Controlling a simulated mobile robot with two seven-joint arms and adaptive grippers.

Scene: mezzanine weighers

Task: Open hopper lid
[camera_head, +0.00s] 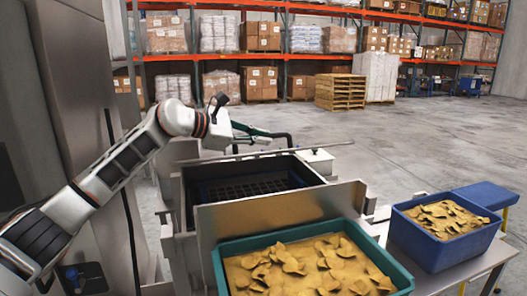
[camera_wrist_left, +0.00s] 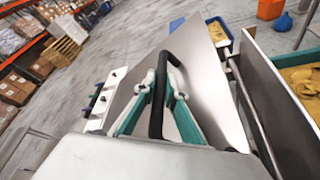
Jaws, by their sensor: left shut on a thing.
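My left gripper (camera_head: 262,136) is at the far side of the hopper, shut on a black bar handle. In the left wrist view its teal fingers (camera_wrist_left: 158,98) close on both sides of the handle (camera_wrist_left: 156,120). The handle is on a flat grey metal lid (camera_wrist_left: 212,80). The hopper (camera_head: 183,205) stands open, with a dark grid visible inside. My right gripper is not in view.
A blue tub (camera_head: 432,253) of chips is at the right on a bench. Open concrete floor (camera_head: 400,140) and pallet racks lie beyond.

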